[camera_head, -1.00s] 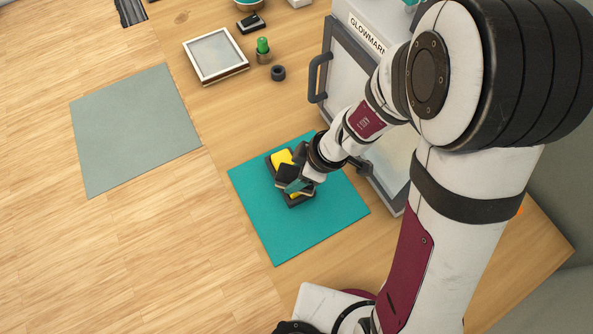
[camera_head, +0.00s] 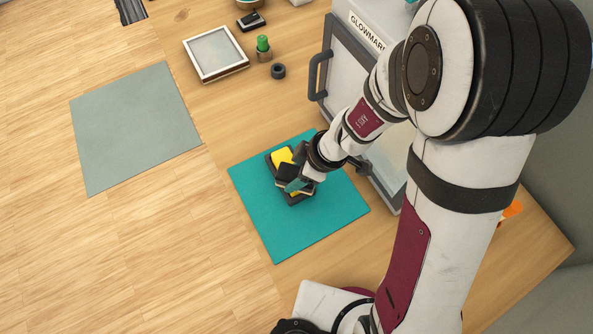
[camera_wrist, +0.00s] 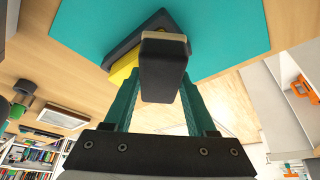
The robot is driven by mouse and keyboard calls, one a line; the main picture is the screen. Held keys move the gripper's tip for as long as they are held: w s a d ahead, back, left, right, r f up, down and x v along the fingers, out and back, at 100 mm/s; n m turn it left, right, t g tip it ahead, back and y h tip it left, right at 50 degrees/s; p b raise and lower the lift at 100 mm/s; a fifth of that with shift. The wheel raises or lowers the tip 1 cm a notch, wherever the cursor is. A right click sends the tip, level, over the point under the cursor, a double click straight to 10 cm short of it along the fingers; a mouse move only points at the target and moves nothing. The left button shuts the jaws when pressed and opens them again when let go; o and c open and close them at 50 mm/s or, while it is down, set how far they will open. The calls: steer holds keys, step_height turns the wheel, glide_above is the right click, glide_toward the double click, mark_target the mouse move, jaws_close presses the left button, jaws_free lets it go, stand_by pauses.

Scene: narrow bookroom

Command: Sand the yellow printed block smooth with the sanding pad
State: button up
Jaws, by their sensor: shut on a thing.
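The yellow printed block (camera_head: 281,157) sits in a dark holder (camera_head: 271,166) on the teal mat (camera_head: 275,236). My gripper (camera_head: 293,183) is over the block, shut on the sanding pad (camera_head: 286,172), a black block with a tan face. In the wrist view, the pad (camera_wrist: 164,72) is between my teal fingers, and part of the yellow block (camera_wrist: 124,68) shows beside it. The pad and gripper hide the middle of the block. I cannot tell whether the pad's face touches it.
A grey cabinet (camera_head: 340,70) with a dark-handled door stands close beside my arm. A framed screen (camera_head: 215,54), a black ring (camera_head: 278,71) and a green-topped item (camera_head: 263,46) are toward the back. A grey-green mat (camera_head: 135,130) lies bare on the left.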

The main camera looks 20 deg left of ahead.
steer(key=shift+w, duration=0.1)
steer(key=shift+w+a, duration=0.35)
steer(key=shift+a, duration=0.05)
jaws_close()
steer(key=shift+s+d, duration=0.8)
steer(key=shift+s, duration=0.1)
steer(key=shift+w+a, duration=0.8)
steer(key=shift+w, duration=0.1)
steer(key=shift+s+d+f, duration=0.1)
steer(key=shift+s+d, duration=0.7)
steer(key=shift+s, duration=0.1)
steer(key=shift+w+a, duration=0.8)
steer(key=shift+w, duration=0.05)
steer(key=shift+s+d, duration=0.45)
step_height(320, 180, up, 7)
